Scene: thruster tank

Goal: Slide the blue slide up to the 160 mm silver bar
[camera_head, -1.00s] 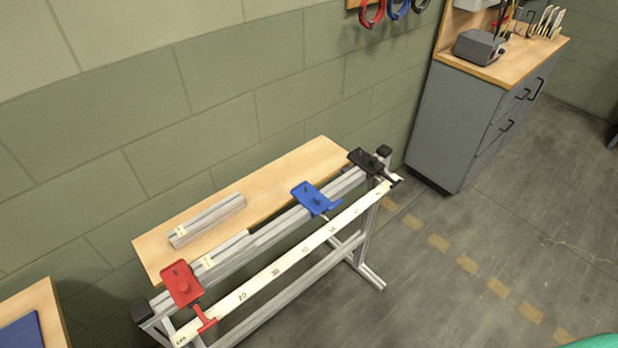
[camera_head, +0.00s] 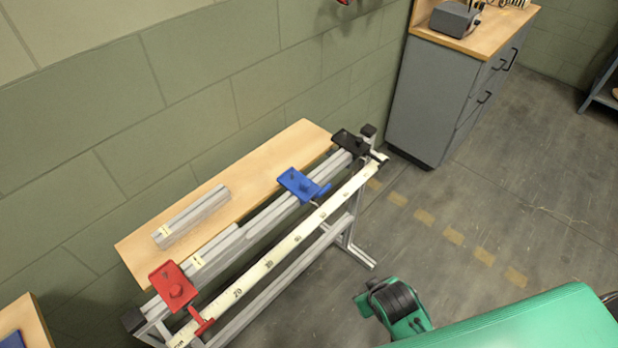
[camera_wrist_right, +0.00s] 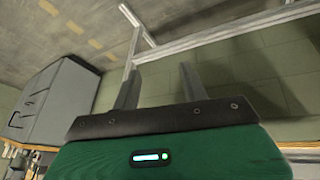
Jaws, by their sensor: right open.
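The blue slide (camera_head: 298,184) sits on the rail, right of the middle, with its arm reaching the scale. A silver bar (camera_head: 225,243) lies along the rail between the red slide (camera_head: 173,285) and the blue slide. A clear gap of rail separates its right end from the blue slide. Another silver bar (camera_head: 190,217) lies on the wooden shelf behind. Both have pale labels too small to read. In the right wrist view my right gripper (camera_wrist_right: 163,85) is open and empty, with frame bars beyond its fingers. My left gripper is not in view.
A black slide (camera_head: 350,142) sits at the rail's far right end. The white numbered scale (camera_head: 285,246) runs along the front. A grey cabinet (camera_head: 435,100) stands behind to the right. The floor (camera_head: 420,215) between them is clear. My green arm fills the lower right.

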